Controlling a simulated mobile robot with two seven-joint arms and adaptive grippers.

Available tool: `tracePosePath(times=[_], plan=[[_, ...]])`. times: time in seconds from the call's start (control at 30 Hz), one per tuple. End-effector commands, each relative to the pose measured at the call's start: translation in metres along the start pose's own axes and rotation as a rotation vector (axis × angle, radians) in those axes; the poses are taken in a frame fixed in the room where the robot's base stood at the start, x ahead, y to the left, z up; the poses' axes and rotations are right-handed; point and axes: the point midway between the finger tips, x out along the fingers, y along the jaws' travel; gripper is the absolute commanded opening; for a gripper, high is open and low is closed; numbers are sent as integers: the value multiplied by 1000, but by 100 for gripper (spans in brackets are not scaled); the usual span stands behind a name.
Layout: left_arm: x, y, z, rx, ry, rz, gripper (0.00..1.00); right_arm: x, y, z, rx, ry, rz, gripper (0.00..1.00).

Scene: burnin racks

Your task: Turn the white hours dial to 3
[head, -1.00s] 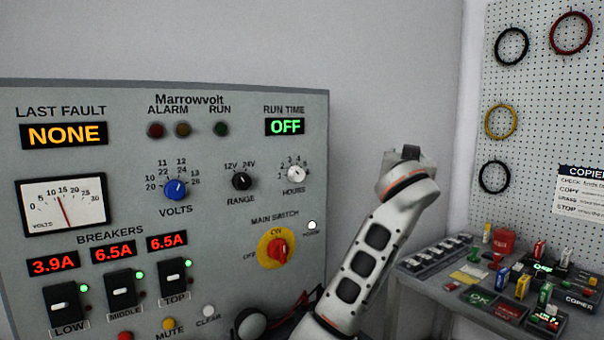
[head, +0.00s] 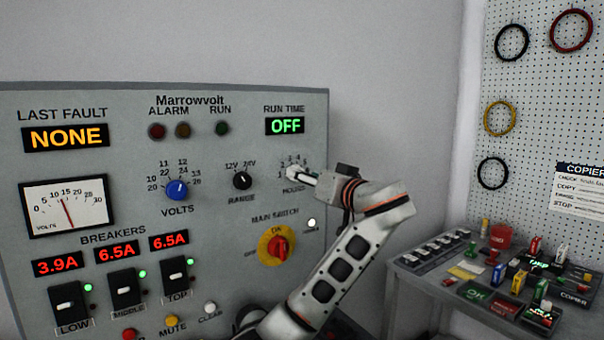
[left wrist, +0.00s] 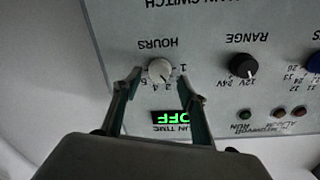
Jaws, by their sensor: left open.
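The white hours dial (left wrist: 159,70) shows in the left wrist view, upside down on the grey panel (left wrist: 205,50), with small numbers around it. My left gripper (left wrist: 160,82) is open, with one finger on each side of the dial near its rim; I cannot tell whether they touch it. In the head view my left gripper (head: 308,178) is at the panel and mostly hides the dial. The dial's exact pointing is too small to tell. The run time display (head: 285,126) reads OFF. My right gripper is in neither view.
The black range knob (head: 242,181) and blue volts knob (head: 176,190) are left of the hours dial. The red and yellow main switch (head: 277,246) is below it. A cluttered side table (head: 405,285) and a pegboard (head: 540,90) stand at the right.

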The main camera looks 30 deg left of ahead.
Motion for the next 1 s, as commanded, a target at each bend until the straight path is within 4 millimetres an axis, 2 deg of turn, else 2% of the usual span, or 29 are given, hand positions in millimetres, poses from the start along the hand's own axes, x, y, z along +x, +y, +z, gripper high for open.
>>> tracePosePath(times=[0.1, 0.2, 0.5, 0.53, 0.67, 0.87, 1.0], plan=[[14, 0, -1, 1, 2, -1, 42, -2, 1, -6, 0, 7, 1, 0], [20, 0, -1, 1, 1, 0, 42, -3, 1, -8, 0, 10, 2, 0], [24, 1, 0, 1, 0, 2, 42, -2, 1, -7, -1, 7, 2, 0], [24, 1, 0, 1, 0, 2, 39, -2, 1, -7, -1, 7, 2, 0], [24, 1, 0, 1, 0, 2, 6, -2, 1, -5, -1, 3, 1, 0], [23, 1, 0, 7, -1, 3, 3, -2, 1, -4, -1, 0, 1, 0], [23, 1, -2, 70, -5, 6, 3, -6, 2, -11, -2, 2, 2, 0]])
